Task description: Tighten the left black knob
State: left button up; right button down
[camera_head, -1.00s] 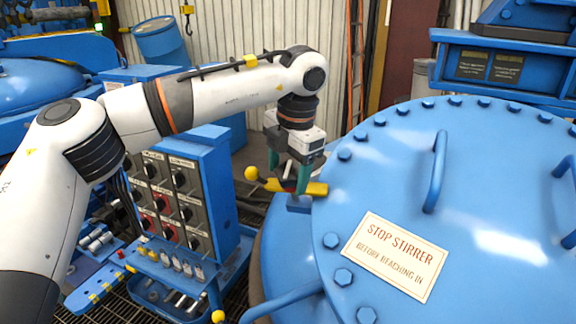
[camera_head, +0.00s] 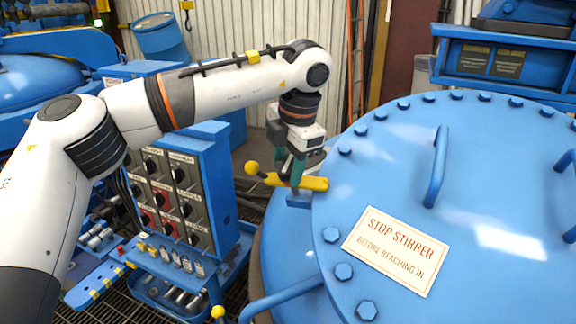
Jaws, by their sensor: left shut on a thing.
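My left gripper (camera_head: 296,180) points down over a yellow bar (camera_head: 314,184) at the left rim of the big blue lid (camera_head: 400,170). Its green fingers are shut on the left black knob, which they almost wholly hide at the bar. A yellow ball (camera_head: 252,168) sits at the bar's left end. The wrist is turned so that the fingers stand nearly one behind the other. My right gripper is not in view.
A blue control box (camera_head: 222,190) with black and red switches stands left of the lid, under my left arm. A sign (camera_head: 396,250) and a handle (camera_head: 437,165) are on the lid. An orange ladder (camera_head: 353,70) stands behind.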

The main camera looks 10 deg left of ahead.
pick_arm(q)
jog(key=m+t+y+b, duration=0.1)
jog(key=m+b, duration=0.1)
jog(key=m, duration=0.2)
jog(key=m+t+b, duration=0.1)
jog(key=m+t, duration=0.1)
jog(key=m, duration=0.2)
jog(key=shift+b, duration=0.4)
jog(key=m+t+b, duration=0.1)
jog(key=m+b, duration=0.1)
jog(key=m, duration=0.2)
jog(key=shift+m, duration=0.4)
jog(key=shift+r+m+t+b, duration=0.1)
jog(key=shift+m+t+b, duration=0.55)
jog(key=shift+m, duration=0.95)
jog(key=shift+h, duration=0.3)
jog(key=o, duration=1)
jog(key=shift+s, duration=0.1)
